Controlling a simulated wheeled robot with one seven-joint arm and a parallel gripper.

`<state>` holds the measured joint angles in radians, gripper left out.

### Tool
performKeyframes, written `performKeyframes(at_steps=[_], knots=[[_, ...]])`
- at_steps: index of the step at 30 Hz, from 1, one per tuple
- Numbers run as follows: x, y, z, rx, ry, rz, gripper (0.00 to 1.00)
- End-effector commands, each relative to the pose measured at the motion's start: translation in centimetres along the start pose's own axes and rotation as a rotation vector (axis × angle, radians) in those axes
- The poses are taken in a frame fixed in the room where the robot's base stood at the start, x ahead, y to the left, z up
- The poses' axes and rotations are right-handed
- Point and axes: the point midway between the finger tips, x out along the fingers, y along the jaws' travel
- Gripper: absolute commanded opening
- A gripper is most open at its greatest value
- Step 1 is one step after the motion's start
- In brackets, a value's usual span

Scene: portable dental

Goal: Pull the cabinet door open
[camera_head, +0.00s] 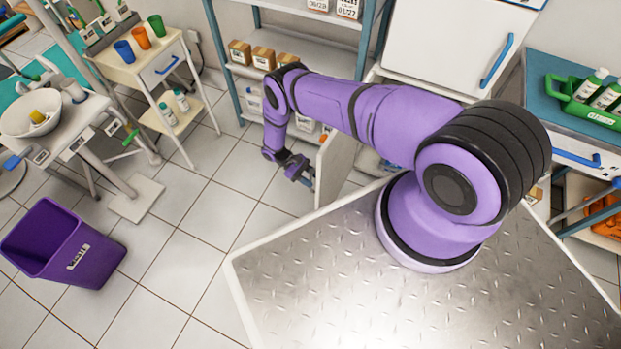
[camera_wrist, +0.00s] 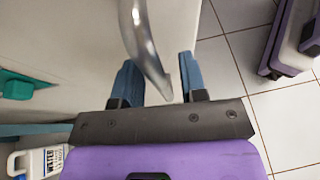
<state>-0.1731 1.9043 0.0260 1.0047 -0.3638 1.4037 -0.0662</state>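The cabinet door (camera_head: 336,162) is a pale panel that stands swung out from the low white cabinet, between the shelf rack and my base. It also fills the upper left of the wrist view as a pale surface (camera_wrist: 70,45). A curved metal handle (camera_wrist: 147,42) comes down from the top of the wrist view, and its lower end lies between my fingers. My gripper (camera_head: 303,172) is at the left side of the door. In the wrist view my gripper (camera_wrist: 160,80) has its two blue fingers apart, with gaps beside the handle; contact is not clear.
A white upper door with a blue handle (camera_head: 497,60) is above the cabinet. A shelf rack (camera_head: 222,45) with boxes stands behind my forearm. A purple bin (camera_head: 62,243) stands at the left. The tiled floor (camera_head: 215,215) between bin and door is clear.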

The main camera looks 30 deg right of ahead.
Motion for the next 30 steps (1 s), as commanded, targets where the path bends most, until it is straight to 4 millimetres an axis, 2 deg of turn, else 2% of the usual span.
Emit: performKeyframes(at_steps=[5, 18, 24, 30], knots=[[-1.5, 0.0, 0.0, 0.001, 0.002, 0.001, 0.39], [-9.1, 0.0, -0.1, 0.001, 0.002, 0.001, 0.39], [-10.6, -0.1, -0.1, -0.001, 0.001, 0.001, 0.39], [-10.8, -0.1, 0.0, -0.001, 0.0, 0.0, 0.39]])
